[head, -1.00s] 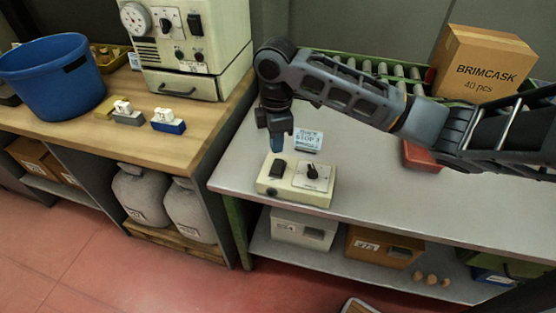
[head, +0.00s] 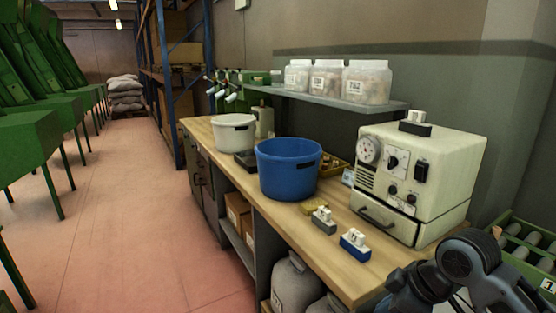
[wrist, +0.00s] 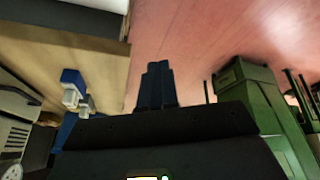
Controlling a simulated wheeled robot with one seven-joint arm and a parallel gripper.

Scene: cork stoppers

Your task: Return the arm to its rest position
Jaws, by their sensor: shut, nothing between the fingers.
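My arm (head: 468,270) shows only in part at the bottom right corner of the head view, in front of the right end of the wooden bench. My gripper is out of the head view. In the wrist view my gripper (wrist: 158,84) has its two dark fingers together, with nothing between them. Its tips are over the red floor, apart from the wooden bench (wrist: 105,62) at the left.
On the wooden bench (head: 345,276) stand a blue bucket (head: 287,170), a white bucket (head: 233,134), a cream machine (head: 440,165) and small labelled blocks (head: 355,243). Green machines (head: 35,150) stand at the left. The red floor (head: 140,210) between is clear.

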